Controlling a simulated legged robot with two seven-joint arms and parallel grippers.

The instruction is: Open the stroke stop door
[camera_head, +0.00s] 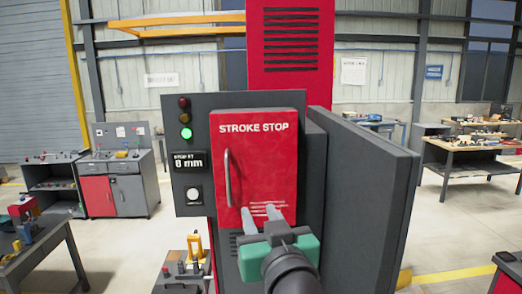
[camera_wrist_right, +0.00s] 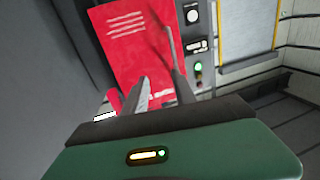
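The red stroke stop door (camera_head: 262,160) is shut on the front of a dark grey cabinet. Its upright bar handle (camera_head: 228,178) is on the door's left side; the handle also shows in the right wrist view (camera_wrist_right: 171,45). My right gripper (camera_head: 259,211) is in front of the lower part of the door, to the right of and below the handle. Its two fingers are apart with nothing between them, also in the right wrist view (camera_wrist_right: 162,78). I cannot tell whether the fingertips touch the door. My left gripper is not in view.
A grey panel left of the door has a lit green lamp (camera_head: 186,133), a "STOP AT 0 mm" display (camera_head: 188,161) and a white button (camera_head: 193,194). A large dark grey slab (camera_head: 365,200) stands out at right. Workbenches are farther off on both sides.

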